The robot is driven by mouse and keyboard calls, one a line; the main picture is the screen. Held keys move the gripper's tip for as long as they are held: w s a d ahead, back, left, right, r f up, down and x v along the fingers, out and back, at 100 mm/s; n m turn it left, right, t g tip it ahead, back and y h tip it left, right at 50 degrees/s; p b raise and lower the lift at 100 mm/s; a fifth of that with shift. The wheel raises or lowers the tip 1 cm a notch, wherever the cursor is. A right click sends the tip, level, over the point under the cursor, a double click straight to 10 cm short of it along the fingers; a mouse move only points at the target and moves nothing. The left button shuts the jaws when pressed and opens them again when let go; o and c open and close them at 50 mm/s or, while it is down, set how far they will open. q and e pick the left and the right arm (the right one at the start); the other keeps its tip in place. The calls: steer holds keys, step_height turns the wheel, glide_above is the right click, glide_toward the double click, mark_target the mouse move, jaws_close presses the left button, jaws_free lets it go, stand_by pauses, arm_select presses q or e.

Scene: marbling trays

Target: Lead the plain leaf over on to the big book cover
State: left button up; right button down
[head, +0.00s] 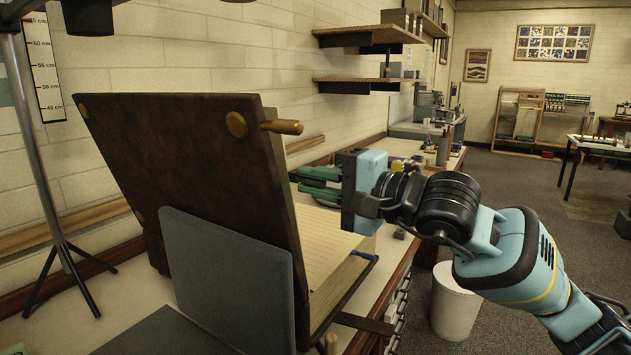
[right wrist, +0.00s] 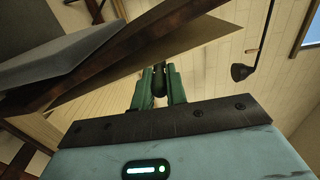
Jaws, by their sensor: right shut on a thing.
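The big book cover (head: 185,150) stands open and tilted, dark brown with brass studs, and a brass peg (head: 283,127) sticks out at its upper edge. The ruled page block (head: 335,240) lies to its right. In the right wrist view the dark cover shows at the upper left, with the tan plain leaf (right wrist: 185,42) close along its inner side. My right gripper (head: 312,180) is beyond the cover's right edge, above the pages. Its green fingers (right wrist: 160,78) are shut at the leaf's edge; the exact grip is partly hidden. My left gripper is out of view.
A grey panel (head: 225,270) leans against the cover's outer side. A tripod stand (head: 60,230) is at the left. Wall shelves (head: 365,60) hang behind, and a white bin (head: 456,300) stands on the floor at the right. The bench continues behind my gripper with small items.

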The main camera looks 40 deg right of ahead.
steer(key=c, duration=1.4)
jaws_free()
steer(key=shift+s, duration=0.1)
steer(key=shift+s+d+f+b, duration=0.1)
steer(key=shift+s+d+b, duration=0.2)
steer(key=shift+s, duration=0.1)
steer(key=shift+b+v, duration=1.2)
steer(key=shift+v, duration=0.95)
steer(key=shift+s, duration=0.1)
steer(key=shift+b+v, duration=0.75)
steer(key=shift+v, duration=0.35)
